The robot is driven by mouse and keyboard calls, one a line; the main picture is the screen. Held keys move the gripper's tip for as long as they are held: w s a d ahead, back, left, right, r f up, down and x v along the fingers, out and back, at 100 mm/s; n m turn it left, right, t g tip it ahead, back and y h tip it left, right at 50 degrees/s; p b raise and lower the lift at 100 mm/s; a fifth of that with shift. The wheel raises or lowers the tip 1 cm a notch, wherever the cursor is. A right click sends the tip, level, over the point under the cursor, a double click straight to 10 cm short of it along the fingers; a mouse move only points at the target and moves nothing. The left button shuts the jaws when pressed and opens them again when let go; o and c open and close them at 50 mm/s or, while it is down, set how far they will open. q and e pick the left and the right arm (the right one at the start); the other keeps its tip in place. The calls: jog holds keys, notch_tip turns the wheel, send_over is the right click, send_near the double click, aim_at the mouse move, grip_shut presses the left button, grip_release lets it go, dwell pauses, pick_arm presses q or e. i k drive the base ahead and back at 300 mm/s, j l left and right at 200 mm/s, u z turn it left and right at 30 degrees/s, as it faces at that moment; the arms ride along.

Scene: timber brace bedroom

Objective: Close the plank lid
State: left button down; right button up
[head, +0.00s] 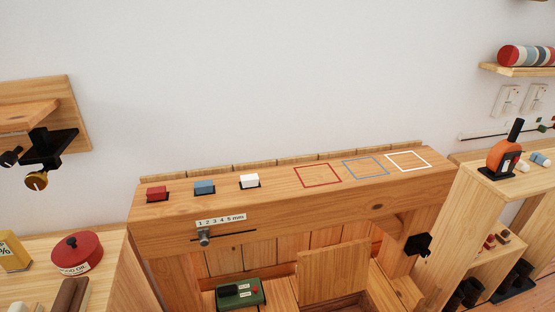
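What looks like the plank lid (333,272) is a pale wooden panel standing raised under the bench top, right of the green box. An opening (348,304) shows at its foot, cut off by the bottom edge of the view. The hinge side cannot be made out. Neither of my grippers shows in the head view.
A green box (240,293) sits left of the lid. A black fitting (418,245) juts out at right. Side cabinets flank the bench.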

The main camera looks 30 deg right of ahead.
aim_at(335, 271)
jog(key=z, duration=1.3)
